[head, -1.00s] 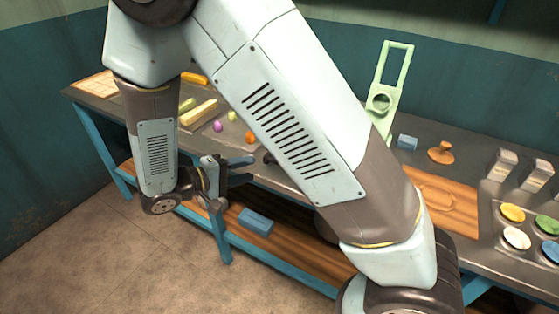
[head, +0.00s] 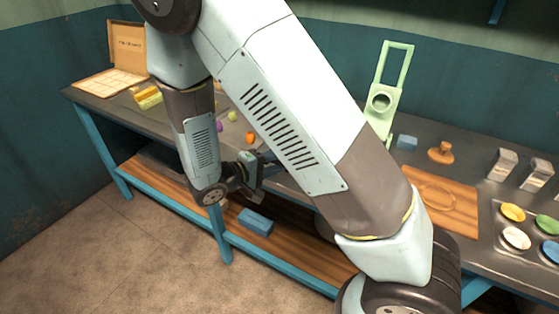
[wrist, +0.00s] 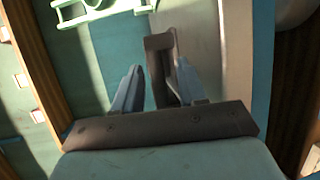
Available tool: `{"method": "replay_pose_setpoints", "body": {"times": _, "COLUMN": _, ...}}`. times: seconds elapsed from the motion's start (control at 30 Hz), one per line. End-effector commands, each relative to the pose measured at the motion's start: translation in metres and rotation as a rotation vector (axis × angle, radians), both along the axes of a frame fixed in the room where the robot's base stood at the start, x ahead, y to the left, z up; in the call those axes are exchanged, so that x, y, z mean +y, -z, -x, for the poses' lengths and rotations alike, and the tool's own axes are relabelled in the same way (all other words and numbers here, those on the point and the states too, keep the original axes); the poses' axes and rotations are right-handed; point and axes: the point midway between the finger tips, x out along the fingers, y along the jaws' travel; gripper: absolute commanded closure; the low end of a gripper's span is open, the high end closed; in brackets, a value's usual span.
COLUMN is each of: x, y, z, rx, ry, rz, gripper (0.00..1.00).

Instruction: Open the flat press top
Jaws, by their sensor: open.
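In the wrist view my gripper (wrist: 157,88) is open, with one blue-grey finger on each side of a dark bracket-shaped handle (wrist: 158,42). The handle stands by a pale grey flat panel (wrist: 208,45), which looks like the flat press top. I cannot tell whether the fingers touch the handle. In the head view my gripper (head: 263,162) is at the bench's front edge, partly in shadow. My arm hides most of the bench behind it there, so the flat press cannot be made out in that view.
A blue box (head: 255,221) is on the lower shelf.

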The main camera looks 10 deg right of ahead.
Motion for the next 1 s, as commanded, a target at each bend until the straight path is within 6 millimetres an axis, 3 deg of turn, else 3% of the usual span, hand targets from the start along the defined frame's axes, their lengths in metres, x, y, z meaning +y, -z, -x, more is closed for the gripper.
{"method": "replay_pose_setpoints", "body": {"times": 0.2, "x": -0.017, "y": 0.003, "z": -0.009, "rx": 0.0, "ry": 0.0, "rz": 0.0, "gripper": 0.59}}
{"method": "replay_pose_setpoints", "body": {"times": 0.57, "x": -0.02, "y": 0.004, "z": -0.011, "rx": 0.0, "ry": 0.0, "rz": 0.0, "gripper": 0.59}}
{"method": "replay_pose_setpoints", "body": {"times": 1.0, "x": -0.02, "y": 0.005, "z": -0.011, "rx": 0.002, "ry": 0.001, "rz": -0.002, "gripper": 1.0}}
